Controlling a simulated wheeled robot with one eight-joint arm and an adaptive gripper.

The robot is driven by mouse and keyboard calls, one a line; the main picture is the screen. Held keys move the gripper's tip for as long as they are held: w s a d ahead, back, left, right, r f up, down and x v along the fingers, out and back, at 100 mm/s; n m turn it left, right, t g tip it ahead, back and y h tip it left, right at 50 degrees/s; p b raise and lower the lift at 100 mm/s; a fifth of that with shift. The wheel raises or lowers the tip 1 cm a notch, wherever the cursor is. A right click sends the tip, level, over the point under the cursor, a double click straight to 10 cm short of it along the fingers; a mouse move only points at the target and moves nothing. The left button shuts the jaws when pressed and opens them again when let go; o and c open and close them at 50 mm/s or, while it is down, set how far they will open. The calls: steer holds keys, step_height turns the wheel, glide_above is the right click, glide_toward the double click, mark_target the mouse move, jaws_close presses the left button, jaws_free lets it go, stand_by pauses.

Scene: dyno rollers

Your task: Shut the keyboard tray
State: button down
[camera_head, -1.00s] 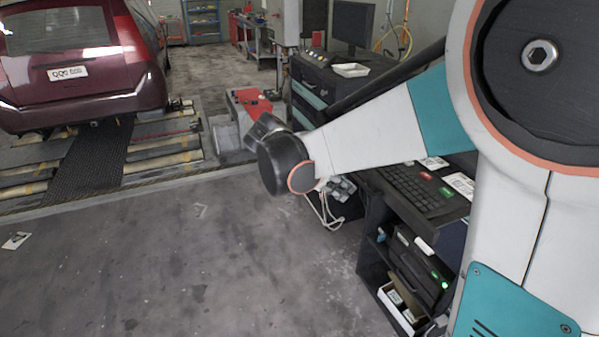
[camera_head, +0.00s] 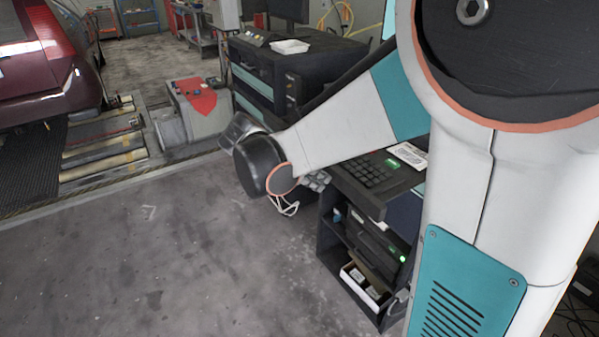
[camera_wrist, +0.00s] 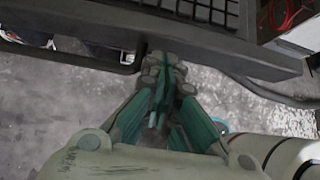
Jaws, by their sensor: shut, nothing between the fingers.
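The keyboard tray (camera_head: 357,195) is a dark shelf pulled out from the black cabinet, with a black keyboard (camera_head: 366,173) on it. My arm hides part of it in the head view. In the wrist view the tray's front bar (camera_wrist: 185,42) runs across the top, with the keyboard (camera_wrist: 205,10) beyond it. My gripper (camera_wrist: 163,62) is shut and empty, its tips overlapping the tray's front bar in the picture. I cannot tell whether they touch it. In the head view my gripper is mostly hidden behind my wrist.
Below the tray is an open shelf with black devices and a white box (camera_head: 364,286). A red-topped roller unit (camera_head: 193,100) and a dark red car (camera_head: 40,55) stand at left. The grey floor in front is clear.

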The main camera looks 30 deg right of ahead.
steer(key=shift+d, duration=0.1)
stand_by(0.3)
steer(key=d, duration=1.6)
steer(key=d+p, duration=0.1)
steer(key=d, duration=0.8)
steer(key=shift+w, duration=0.4)
steer(key=shift+r, duration=0.1)
steer(key=shift+a, duration=0.1)
steer(key=shift+a, duration=0.3)
steer(key=a, duration=0.3)
steer(key=p+v, duration=0.3)
steer(key=v, duration=0.7)
steer(key=shift+a, duration=0.25)
